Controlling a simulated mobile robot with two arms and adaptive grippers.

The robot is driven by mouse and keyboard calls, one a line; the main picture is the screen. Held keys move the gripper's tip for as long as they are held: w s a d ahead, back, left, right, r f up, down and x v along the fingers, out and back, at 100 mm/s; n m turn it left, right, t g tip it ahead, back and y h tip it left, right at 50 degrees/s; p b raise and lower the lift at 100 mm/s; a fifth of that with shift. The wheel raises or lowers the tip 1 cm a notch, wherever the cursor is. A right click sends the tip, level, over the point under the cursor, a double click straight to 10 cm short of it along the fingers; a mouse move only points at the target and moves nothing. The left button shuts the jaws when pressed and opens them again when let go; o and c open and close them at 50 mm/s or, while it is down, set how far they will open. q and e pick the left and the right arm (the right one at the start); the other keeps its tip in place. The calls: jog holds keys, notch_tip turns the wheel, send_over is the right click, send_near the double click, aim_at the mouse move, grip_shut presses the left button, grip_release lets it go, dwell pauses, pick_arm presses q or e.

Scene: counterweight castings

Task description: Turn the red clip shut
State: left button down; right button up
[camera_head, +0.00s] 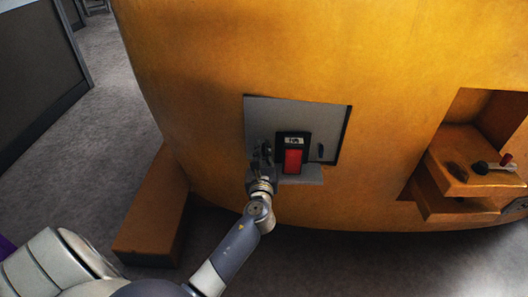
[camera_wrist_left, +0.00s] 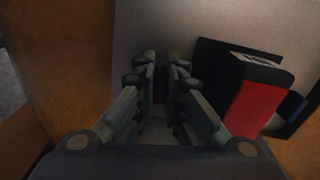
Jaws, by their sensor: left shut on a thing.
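My left gripper (camera_head: 262,152) is at the left side of the grey recess in the yellow casting. In the left wrist view its two fingers (camera_wrist_left: 161,85) are close together with a small dark reddish piece between the tips. This piece looks like the red clip, mostly hidden by the fingers; its turn angle cannot be told. Just right of the gripper is a black holder with a red block (camera_head: 293,161) and a white label; the red block also shows in the left wrist view (camera_wrist_left: 254,108). My right gripper is not in view.
A small dark blue clip (camera_head: 321,150) is on the recess wall right of the holder. The yellow casting (camera_head: 215,60) surrounds the recess. At the right, a yellow ledge (camera_head: 450,150) carries a red-tipped lever (camera_head: 505,160). Open grey floor (camera_head: 90,150) lies to the left.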

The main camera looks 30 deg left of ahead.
pick_arm(q)
jog(key=n+b, duration=0.1)
jog(key=n, duration=0.2)
jog(key=shift+s+a+f, duration=0.1)
jog(key=shift+a+f, duration=0.05)
jog(key=n, duration=0.2)
jog(key=n+b, duration=0.1)
jog(key=n, duration=0.2)
jog(key=n+b, duration=0.1)
jog(key=n, duration=0.1)
jog(key=shift+s+a+f+n, duration=0.15)
jog(key=shift+a+f+n, duration=0.15)
jog(key=shift+n, duration=0.1)
jog(key=n+b, duration=0.2)
jog(key=n, duration=0.3)
jog(key=shift+f, duration=0.15)
jog(key=shift+n+b, duration=0.3)
jog(key=shift+n, duration=0.3)
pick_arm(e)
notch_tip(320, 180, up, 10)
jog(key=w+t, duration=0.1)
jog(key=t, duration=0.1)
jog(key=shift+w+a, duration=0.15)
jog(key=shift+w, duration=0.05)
pick_arm(q)
jog(key=c, duration=1.7)
grip_release()
